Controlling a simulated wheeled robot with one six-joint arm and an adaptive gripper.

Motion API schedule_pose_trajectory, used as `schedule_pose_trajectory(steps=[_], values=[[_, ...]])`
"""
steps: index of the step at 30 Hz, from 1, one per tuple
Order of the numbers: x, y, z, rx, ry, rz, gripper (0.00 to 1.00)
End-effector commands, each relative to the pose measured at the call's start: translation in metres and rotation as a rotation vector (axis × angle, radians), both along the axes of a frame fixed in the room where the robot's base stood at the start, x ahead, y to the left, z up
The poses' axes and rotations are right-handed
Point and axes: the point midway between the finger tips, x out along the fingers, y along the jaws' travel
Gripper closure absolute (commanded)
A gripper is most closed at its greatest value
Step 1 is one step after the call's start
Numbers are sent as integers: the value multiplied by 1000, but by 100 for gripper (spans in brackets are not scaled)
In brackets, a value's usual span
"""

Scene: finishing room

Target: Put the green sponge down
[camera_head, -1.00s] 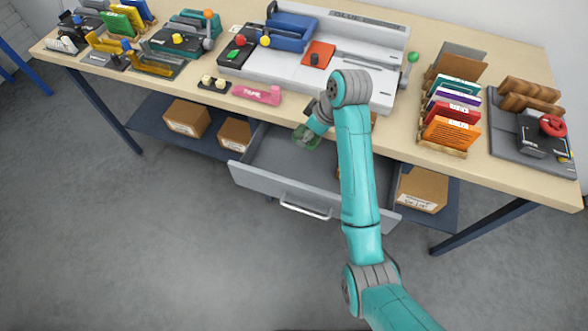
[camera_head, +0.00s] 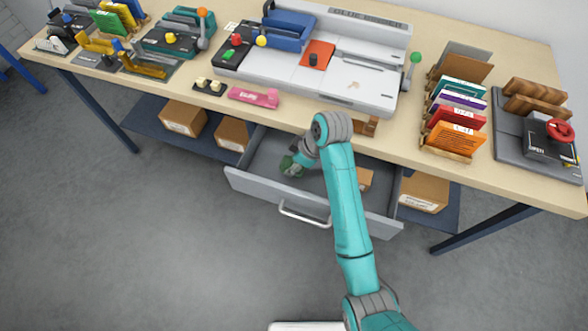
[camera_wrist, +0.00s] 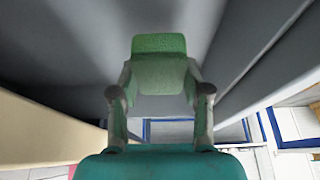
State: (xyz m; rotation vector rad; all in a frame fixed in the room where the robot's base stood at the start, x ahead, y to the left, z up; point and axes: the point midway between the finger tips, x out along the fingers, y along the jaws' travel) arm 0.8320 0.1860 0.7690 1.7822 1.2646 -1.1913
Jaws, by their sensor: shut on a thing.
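The green sponge (camera_wrist: 158,70) is between the two fingers of my gripper (camera_wrist: 160,88) in the wrist view, and my gripper is shut on it. In the head view the sponge (camera_head: 287,164) shows as a small green patch at the end of my gripper (camera_head: 294,167), partly hidden by it. Both are at the open grey drawer (camera_head: 262,187) under the bench, toward its left side. I cannot tell whether the sponge touches the drawer floor.
The bench top (camera_head: 300,103) overhangs the back of the drawer. A small brown box (camera_head: 364,179) lies in the drawer's right part, partly behind my arm. Cardboard boxes (camera_head: 183,117) stand on the shelf (camera_head: 150,122) beside the drawer. A pink tool (camera_head: 253,97) lies near the bench edge.

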Motion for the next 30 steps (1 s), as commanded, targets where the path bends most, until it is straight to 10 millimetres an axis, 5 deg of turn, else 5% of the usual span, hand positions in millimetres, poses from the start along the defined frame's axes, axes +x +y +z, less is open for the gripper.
schedule_pose_trajectory(steps=[13,24,25,27,30], values=[[0,0,-42,0,1,-1,85],[0,0,-46,0,0,0,85],[0,0,-46,0,-1,0,48],[0,0,-46,1,-1,0,30],[0,0,-46,1,-1,0,28]])
